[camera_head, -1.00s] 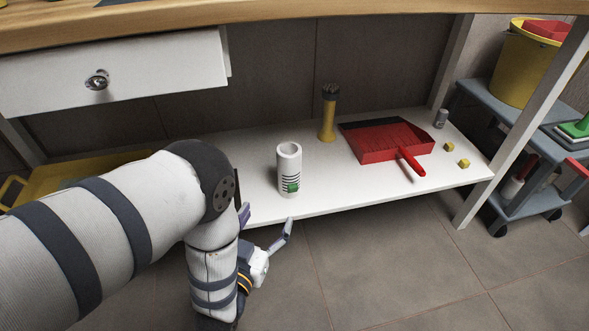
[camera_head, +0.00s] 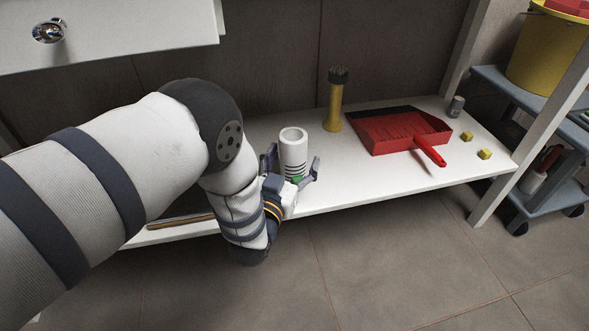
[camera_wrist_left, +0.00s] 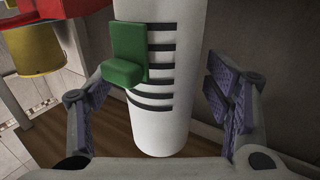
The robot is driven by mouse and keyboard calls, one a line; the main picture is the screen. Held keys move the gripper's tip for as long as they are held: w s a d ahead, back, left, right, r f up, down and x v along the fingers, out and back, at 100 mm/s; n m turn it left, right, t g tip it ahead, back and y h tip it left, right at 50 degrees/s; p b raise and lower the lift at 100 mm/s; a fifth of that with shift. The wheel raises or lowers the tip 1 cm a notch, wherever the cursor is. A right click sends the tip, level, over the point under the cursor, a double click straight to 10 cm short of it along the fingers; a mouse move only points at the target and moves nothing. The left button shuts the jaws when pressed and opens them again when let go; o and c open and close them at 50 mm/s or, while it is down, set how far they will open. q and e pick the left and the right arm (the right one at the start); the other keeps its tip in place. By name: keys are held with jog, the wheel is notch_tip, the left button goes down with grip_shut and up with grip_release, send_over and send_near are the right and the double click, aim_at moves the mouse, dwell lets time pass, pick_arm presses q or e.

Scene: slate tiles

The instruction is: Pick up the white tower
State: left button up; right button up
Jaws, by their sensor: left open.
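The white tower (camera_head: 293,150) is an upright white cylinder with dark stripes and a green block low on its front, standing on the white shelf (camera_head: 350,180). My left gripper (camera_head: 291,167) is open at the front of the shelf, with a finger on each side of the tower's lower part. In the left wrist view the tower (camera_wrist_left: 180,110) stands between the two purple-padded fingers (camera_wrist_left: 155,100), with gaps on both sides. Its top is cut off there. My right gripper is not in view.
A yellow brush-like object (camera_head: 334,105) stands behind the tower. A red dustpan (camera_head: 405,133) and two small yellow cubes (camera_head: 484,154) lie to the right, near a small grey can (camera_head: 456,105). A white drawer (camera_head: 120,35) hangs above left. A brown stick (camera_head: 180,221) lies at the front edge.

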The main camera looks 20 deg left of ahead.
pick_arm(q)
jog(key=shift+r, duration=0.1)
jog(key=c, duration=1.3)
jog(key=shift+c, duration=0.2)
